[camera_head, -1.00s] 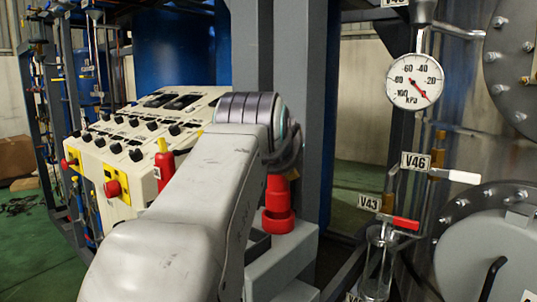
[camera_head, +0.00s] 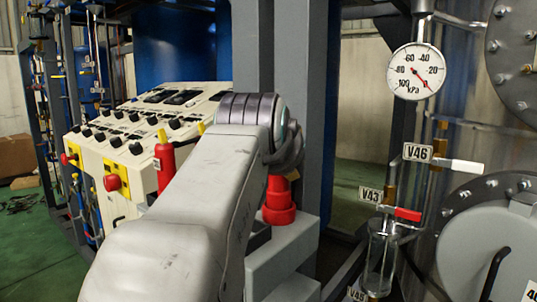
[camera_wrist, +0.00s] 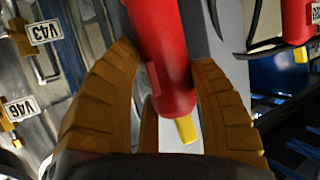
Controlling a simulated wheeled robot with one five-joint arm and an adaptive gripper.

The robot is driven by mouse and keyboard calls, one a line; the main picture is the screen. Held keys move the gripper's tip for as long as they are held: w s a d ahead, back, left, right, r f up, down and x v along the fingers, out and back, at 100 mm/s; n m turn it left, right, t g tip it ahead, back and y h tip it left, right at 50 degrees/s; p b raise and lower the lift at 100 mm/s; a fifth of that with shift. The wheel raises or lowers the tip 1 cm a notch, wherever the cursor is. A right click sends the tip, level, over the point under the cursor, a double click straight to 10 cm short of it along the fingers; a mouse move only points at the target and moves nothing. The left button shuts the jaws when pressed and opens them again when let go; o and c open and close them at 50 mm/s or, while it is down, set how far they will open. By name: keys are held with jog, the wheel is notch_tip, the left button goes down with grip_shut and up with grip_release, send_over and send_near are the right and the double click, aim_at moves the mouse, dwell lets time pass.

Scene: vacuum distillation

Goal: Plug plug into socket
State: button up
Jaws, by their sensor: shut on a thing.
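The plug (camera_wrist: 162,55) is a red cylinder with a yellow tip. In the wrist view it lies between the brown fingers of my gripper (camera_wrist: 165,85), which are shut on it. In the head view my arm hides the gripper and most of the plug. Stepped red parts (camera_head: 279,200) show below my wrist, over a grey ledge on the post. The lowest, wider red part looks like the socket (camera_head: 279,216). The plug's lower end appears to be at or in it; I cannot tell how deep it sits.
A similar red part with a yellow tip (camera_head: 164,162) is on the cream control panel (camera_head: 140,187) at left. A grey post (camera_head: 312,100) stands close behind my wrist. Valves V46 (camera_head: 417,152) and V43 (camera_head: 370,195) and a pressure gauge (camera_head: 416,71) are at right.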

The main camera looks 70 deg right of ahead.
jog(key=shift+f+b, duration=0.9)
jog(key=shift+f, duration=0.1)
jog(key=o, duration=1.3)
jog(key=shift+f, duration=0.1)
jog(key=shift+a, duration=0.1)
jog(key=v, duration=1.2)
jog(key=shift+w, duration=0.2)
